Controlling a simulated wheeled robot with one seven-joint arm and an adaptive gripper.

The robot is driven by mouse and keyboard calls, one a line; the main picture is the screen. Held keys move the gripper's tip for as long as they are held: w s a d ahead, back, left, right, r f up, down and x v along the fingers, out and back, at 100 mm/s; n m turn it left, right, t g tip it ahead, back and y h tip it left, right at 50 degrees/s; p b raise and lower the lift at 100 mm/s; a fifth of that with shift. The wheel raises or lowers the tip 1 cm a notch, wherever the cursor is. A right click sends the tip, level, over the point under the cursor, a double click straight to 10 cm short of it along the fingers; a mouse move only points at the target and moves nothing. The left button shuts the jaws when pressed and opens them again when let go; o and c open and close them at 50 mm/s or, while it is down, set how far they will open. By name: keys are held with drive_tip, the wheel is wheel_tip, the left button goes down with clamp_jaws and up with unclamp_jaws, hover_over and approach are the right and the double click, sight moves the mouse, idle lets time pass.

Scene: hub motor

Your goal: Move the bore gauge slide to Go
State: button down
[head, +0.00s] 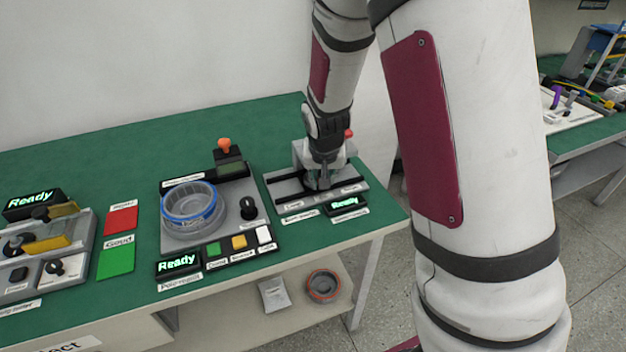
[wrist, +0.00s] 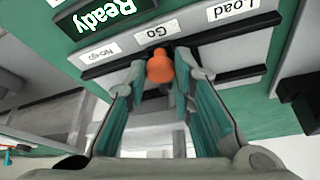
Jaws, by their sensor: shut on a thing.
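The bore gauge (head: 285,187) stands at the right end of the green bench, a grey block with dark rails. Its labels Load (wrist: 232,8), Go (wrist: 154,31) and No-go (wrist: 97,49) show in the wrist view. The orange slide knob (wrist: 160,69) sits beside the Go label. My gripper (head: 322,183) reaches down onto the gauge from above. In the wrist view my gripper (wrist: 161,72) is shut on the knob, with a finger on each side. In the head view my gripper hides the knob.
The gauge display (head: 345,202) reads Ready. Left of it, a fixture holds a blue-rimmed ring part (head: 190,207), with a black knob (head: 248,208) and an orange-topped post (head: 224,145) close by. Red (head: 121,220) and green (head: 116,262) pads lie farther left.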

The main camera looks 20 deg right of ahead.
drive_tip(key=c, duration=1.4)
unclamp_jaws()
drive_tip(key=shift+o, duration=0.2)
drive_tip(key=v, duration=1.2)
drive_tip(key=shift+s+r, duration=0.1)
drive_tip(key=s+a+r+n+p, duration=0.1)
drive_tip(key=s+r+p, duration=0.1)
drive_tip(key=s+r, duration=0.3)
drive_tip(key=s+a+r+n+y+p, duration=0.1)
drive_tip(key=s+r, duration=0.4)
drive_tip(key=s, duration=0.8)
drive_tip(key=s+a+r+n+p, duration=0.1)
drive_tip(key=s+r+n+p, duration=0.1)
drive_tip(key=s+r, duration=0.4)
drive_tip(key=s+p, duration=0.1)
drive_tip(key=s, duration=0.3)
drive_tip(key=shift+a+n+y, duration=0.25)
drive_tip(key=shift+n+y, duration=0.05)
drive_tip(key=shift+y, duration=0.1)
